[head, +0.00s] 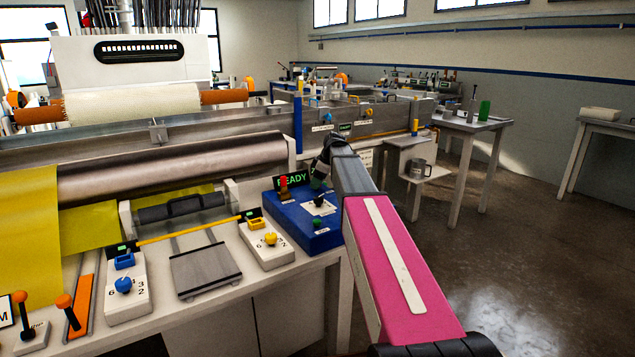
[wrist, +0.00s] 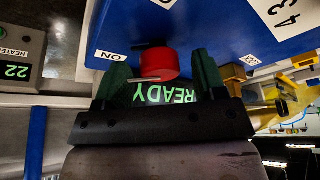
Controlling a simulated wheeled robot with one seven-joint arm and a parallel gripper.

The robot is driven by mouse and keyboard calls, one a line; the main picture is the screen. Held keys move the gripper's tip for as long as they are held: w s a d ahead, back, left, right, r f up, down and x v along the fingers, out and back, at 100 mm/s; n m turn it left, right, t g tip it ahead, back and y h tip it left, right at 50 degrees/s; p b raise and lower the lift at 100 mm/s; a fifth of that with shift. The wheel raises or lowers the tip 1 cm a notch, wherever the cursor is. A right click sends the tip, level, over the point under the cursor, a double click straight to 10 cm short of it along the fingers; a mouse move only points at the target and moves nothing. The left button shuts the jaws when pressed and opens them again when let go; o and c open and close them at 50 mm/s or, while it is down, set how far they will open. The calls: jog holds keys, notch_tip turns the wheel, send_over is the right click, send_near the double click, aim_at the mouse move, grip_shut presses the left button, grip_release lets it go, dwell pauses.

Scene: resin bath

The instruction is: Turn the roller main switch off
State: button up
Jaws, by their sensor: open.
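In the wrist view a red knob (wrist: 157,62) stands on the blue control box (wrist: 205,30), with a white ON label (wrist: 108,55) beside it. My gripper (wrist: 158,68) is open, its two green fingers apart on either side of the knob. I cannot tell whether they touch it. Another white label at the top edge is cut off. In the head view my gripper (head: 318,180) is at the back right of the blue box (head: 290,230), and its fingertips are hard to make out. A red part (head: 283,182) shows by the green READY display (head: 292,179).
A white dial box with a yellow knob (head: 270,239) stands left of the blue box, and another with a blue knob (head: 123,285) stands further left. A yellow bar (head: 190,229) runs between them. The steel roller (head: 170,167) lies behind. Open floor is at the right.

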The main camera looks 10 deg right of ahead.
jog(key=c, duration=0.9)
jog(key=m, duration=0.2)
jog(key=m+t+h, duration=0.1)
jog(key=m, duration=0.1)
jog(key=shift+s+a+m+t, duration=0.1)
jog(key=shift+s+m+t, duration=0.05)
jog(key=shift+m+t, duration=0.2)
jog(key=m, duration=0.2)
jog(key=m+h, duration=0.1)
jog(key=m, duration=0.1)
jog(key=shift+m+t+h, duration=0.25)
jog(key=shift+t+h, duration=0.05)
jog(key=shift+t, duration=0.05)
jog(key=m+h, duration=0.1)
jog(key=m, duration=0.3)
jog(key=shift+a+h, duration=0.1)
jog(key=shift+h, duration=0.3)
jog(key=shift+m+h, duration=0.7)
jog(key=shift+m, duration=1.5)
